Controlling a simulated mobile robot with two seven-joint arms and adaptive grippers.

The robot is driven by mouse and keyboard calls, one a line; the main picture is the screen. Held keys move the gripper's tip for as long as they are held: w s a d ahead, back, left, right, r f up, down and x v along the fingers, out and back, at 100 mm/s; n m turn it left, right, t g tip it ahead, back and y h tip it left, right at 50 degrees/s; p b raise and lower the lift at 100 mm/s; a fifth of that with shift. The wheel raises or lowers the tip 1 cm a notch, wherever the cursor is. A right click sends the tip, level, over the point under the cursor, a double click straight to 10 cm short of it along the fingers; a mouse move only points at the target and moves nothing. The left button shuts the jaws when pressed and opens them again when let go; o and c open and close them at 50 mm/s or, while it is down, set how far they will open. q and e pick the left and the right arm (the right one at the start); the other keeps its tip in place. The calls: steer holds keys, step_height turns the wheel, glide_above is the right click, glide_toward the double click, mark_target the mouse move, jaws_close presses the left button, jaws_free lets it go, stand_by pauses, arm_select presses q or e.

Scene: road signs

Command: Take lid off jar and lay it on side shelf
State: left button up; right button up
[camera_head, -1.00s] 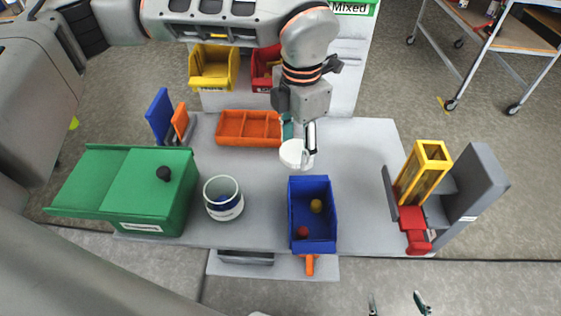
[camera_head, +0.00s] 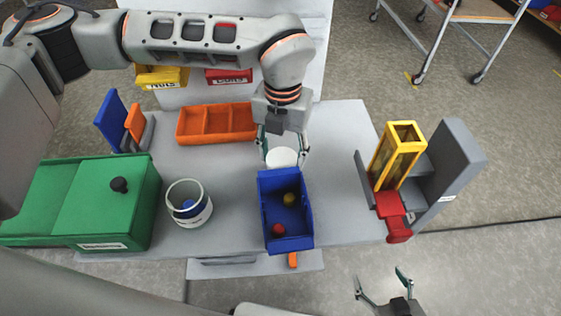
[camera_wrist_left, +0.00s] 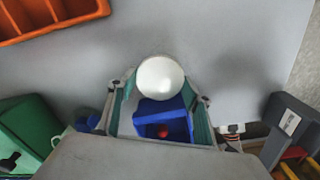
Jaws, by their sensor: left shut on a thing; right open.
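The open jar (camera_head: 189,205) stands upright on the grey table, white with a dark band and something blue inside. Its white round lid (camera_head: 283,158) is off it, well to its right, just behind the blue bin. My left gripper (camera_head: 283,152) points down with one finger on each side of the lid and is shut on it. In the left wrist view the lid (camera_wrist_left: 160,78) shows as a white disc between the fingertips. Whether it touches the table is unclear. My right gripper (camera_head: 382,277) is open and empty, in front of the table. I cannot identify the side shelf for certain.
The blue bin (camera_head: 267,212) holds a yellow and a red ball. A green box (camera_head: 140,190) stands left, an orange tray (camera_head: 182,125) behind, and a grey stand (camera_head: 458,160) with a yellow frame (camera_head: 398,155) right. A low grey ledge (camera_head: 215,268) juts out in front. Bare table lies right of the lid.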

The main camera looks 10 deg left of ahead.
mark_target(282, 159)
arm_select(q)
steer(key=shift+f, duration=1.75)
steer(key=o, duration=1.2)
steer(key=shift+f, duration=0.1)
step_height(282, 159, up, 12)
steer(key=shift+r+p, duration=0.2)
steer(key=shift+p, duration=0.15)
